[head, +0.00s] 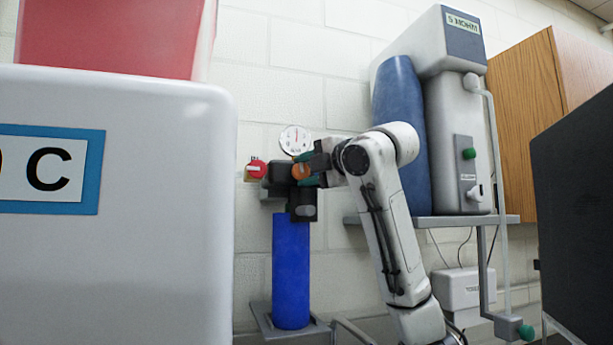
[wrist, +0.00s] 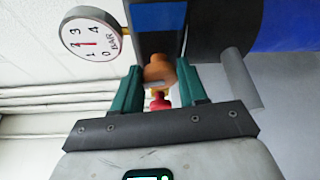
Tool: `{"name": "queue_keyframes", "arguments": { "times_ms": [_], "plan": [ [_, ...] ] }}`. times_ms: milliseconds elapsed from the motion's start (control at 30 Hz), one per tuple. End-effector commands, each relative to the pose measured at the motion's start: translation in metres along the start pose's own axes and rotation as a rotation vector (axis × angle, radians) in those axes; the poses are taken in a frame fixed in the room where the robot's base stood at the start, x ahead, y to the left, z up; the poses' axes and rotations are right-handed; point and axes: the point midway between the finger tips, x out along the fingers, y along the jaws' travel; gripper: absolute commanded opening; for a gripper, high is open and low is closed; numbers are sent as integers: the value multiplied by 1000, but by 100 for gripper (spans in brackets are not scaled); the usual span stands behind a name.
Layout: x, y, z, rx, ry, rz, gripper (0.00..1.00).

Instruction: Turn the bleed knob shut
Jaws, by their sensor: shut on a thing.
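An orange knob (head: 301,171) sits on the dark valve body on top of a blue cylinder (head: 291,270). No label shows which knob is the bleed knob; I take it to be this orange one. My gripper (head: 316,172) reaches it from the right. In the wrist view the orange knob (wrist: 159,71) lies between the teal fingertips of my gripper (wrist: 161,76), which is shut on it.
A round white gauge (head: 295,140) with a red needle stands just above the valve. A white cabinet (head: 120,220) fills the left foreground. A grey-and-blue machine (head: 455,130) stands on a shelf (head: 450,221) at right. A dark panel (head: 575,210) is at far right.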

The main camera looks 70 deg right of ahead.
Motion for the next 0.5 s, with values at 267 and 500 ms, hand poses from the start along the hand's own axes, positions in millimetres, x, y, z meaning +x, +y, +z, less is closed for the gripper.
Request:
{"name": "queue_keyframes", "arguments": {
  "times_ms": [267,500],
  "plan": [
    [0,-4,0,124,-1,48,12],
    [0,-4,1,165,-3,64,12]
  ]
}}
